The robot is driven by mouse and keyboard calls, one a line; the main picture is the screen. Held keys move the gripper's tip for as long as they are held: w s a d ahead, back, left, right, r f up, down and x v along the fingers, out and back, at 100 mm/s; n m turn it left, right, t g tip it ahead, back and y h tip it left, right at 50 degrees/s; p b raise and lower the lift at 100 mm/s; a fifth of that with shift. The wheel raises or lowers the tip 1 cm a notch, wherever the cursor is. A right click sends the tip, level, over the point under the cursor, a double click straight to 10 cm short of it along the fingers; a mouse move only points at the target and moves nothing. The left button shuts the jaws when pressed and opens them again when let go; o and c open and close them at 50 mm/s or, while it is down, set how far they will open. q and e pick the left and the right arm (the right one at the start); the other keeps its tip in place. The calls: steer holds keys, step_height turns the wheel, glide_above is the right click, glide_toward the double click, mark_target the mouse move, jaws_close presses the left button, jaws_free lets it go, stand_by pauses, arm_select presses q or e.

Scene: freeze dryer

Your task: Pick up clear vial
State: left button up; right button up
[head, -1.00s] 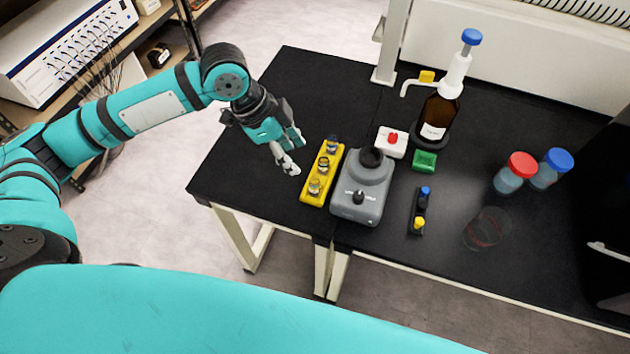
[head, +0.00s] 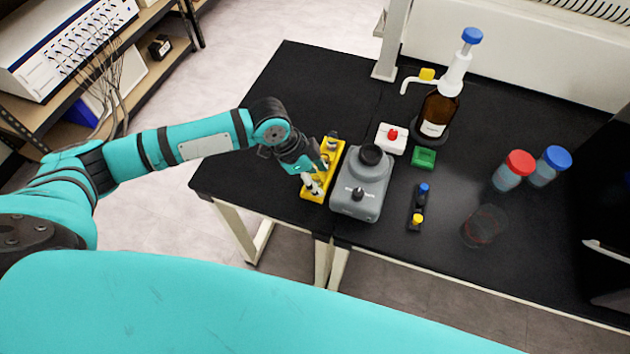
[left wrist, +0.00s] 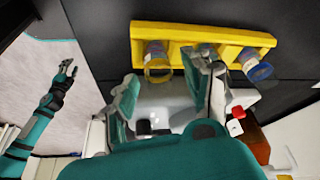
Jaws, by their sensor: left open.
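A yellow rack (head: 336,150) holds clear glass vials in a row; it also shows across the top of the left wrist view (left wrist: 225,38). In that view one clear vial with a yellowish rim (left wrist: 157,66) lies just ahead of the gap between my left fingers. A second vial is mostly hidden behind the right-hand finger. A third vial with a blue rim (left wrist: 256,66) is farther right. My left gripper (head: 317,174) is open and over the near part of the rack, hiding some vials. My right gripper (left wrist: 64,74) appears small at the left of the wrist view, far from the rack.
A grey vortex mixer (head: 361,190) stands close to the rack's right side. The black table (head: 285,105) is clear behind the rack.

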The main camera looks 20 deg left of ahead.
arm_select(q)
steer(key=c, duration=1)
steer(key=shift+r, duration=0.1)
